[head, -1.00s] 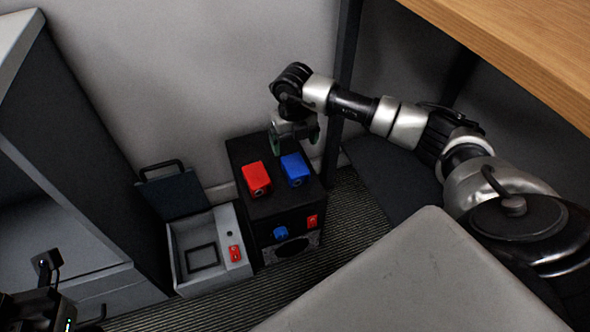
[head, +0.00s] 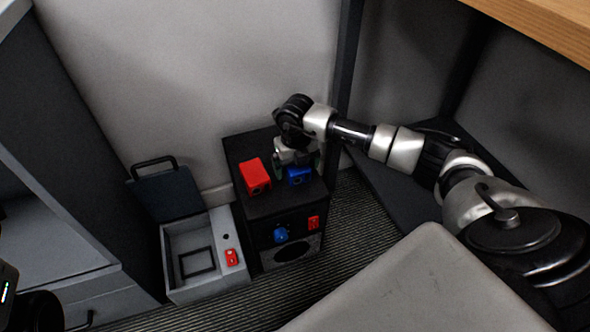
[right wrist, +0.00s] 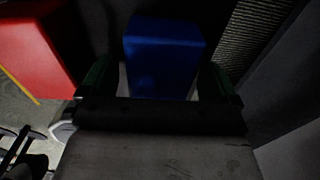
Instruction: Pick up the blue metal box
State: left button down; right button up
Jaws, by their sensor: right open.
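The blue metal box (head: 299,177) stands on top of the black cabinet (head: 262,207), right of the red box (head: 255,176). My right gripper (head: 294,165) is over the blue box and hides its upper and rear part in the head view. In the right wrist view the blue box (right wrist: 162,55) lies between the two open fingers (right wrist: 155,85), with one finger on each side. I cannot tell whether the fingers touch it. Of my left arm, only a dark part shows at the lower left edge of the head view; its gripper is not seen.
Blue (head: 280,235) and red (head: 313,222) connectors sit on the cabinet's front. A pale tabletop (head: 420,290) lies at front right.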

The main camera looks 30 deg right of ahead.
jog(key=c, duration=1.1)
jog(key=shift+c, duration=0.2)
jog(key=shift+r, duration=0.2)
